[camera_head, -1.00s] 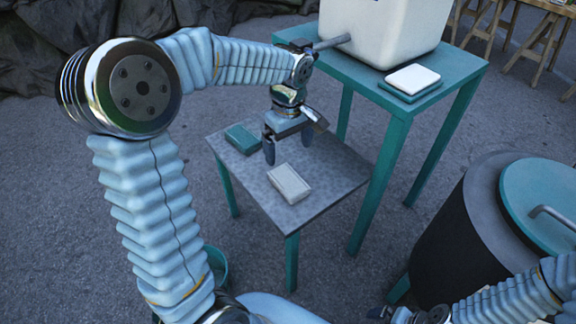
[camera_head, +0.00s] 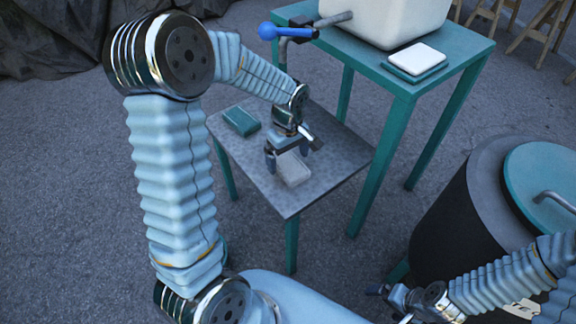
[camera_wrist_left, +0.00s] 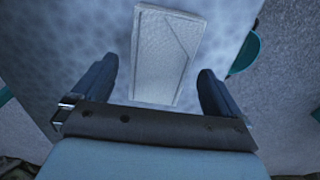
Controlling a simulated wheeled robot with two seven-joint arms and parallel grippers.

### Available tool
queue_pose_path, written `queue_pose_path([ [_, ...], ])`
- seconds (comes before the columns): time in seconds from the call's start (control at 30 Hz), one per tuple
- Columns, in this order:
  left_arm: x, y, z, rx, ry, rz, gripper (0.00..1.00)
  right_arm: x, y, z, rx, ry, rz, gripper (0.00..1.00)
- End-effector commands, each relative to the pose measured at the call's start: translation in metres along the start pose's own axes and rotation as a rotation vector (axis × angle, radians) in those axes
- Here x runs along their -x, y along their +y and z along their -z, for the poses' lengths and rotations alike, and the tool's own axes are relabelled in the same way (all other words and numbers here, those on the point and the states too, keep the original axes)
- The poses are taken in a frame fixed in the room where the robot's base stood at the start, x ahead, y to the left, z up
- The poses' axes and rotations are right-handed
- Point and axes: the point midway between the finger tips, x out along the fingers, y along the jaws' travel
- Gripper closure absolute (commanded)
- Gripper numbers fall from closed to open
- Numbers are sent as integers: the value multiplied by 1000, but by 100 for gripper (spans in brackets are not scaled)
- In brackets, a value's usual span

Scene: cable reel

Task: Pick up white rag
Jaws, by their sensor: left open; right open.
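The white rag (camera_head: 293,170) is a folded rectangular pad lying on the low grey-topped table (camera_head: 240,165). In the left wrist view the rag (camera_wrist_left: 163,55) lies ahead of and between my open fingers, with space on both sides. My left gripper (camera_head: 287,163) is open and empty, just above and at the rag's edge. In the left wrist view the left gripper (camera_wrist_left: 160,92) does not touch the rag's sides. My right gripper (camera_head: 388,300) is at the lower right, away from the table; its fingertips are small in view.
A green pad (camera_head: 241,121) lies at the table's left corner. A taller teal table (camera_head: 440,80) behind holds a white tank with a blue-handled tap and a white pad (camera_head: 417,57) on a green one. A dark barrel (camera_head: 450,225) with a teal lid stands at right.

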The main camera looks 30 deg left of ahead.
Motion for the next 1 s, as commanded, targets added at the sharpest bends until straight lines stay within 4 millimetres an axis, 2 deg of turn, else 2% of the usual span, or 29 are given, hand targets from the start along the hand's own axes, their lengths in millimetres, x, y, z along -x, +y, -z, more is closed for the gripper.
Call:
queue_pose_path([
  [0.1, -13, 0, 0, 0, 0, 1, 0, 0, 0, 0, 0, 0, 0, 0],
  [0.37, -16, 0, 0, 0, 1, -1, 0, 0, 0, 0, 0, 0, 0, 0],
  [0.73, -16, 0, 0, 0, 1, -1, 56, 0, 0, 0, 0, 0, 0, 0],
  [1.0, -14, 0, 0, 0, 1, -2, 57, 0, 0, 0, 0, 0, 0, 0],
])
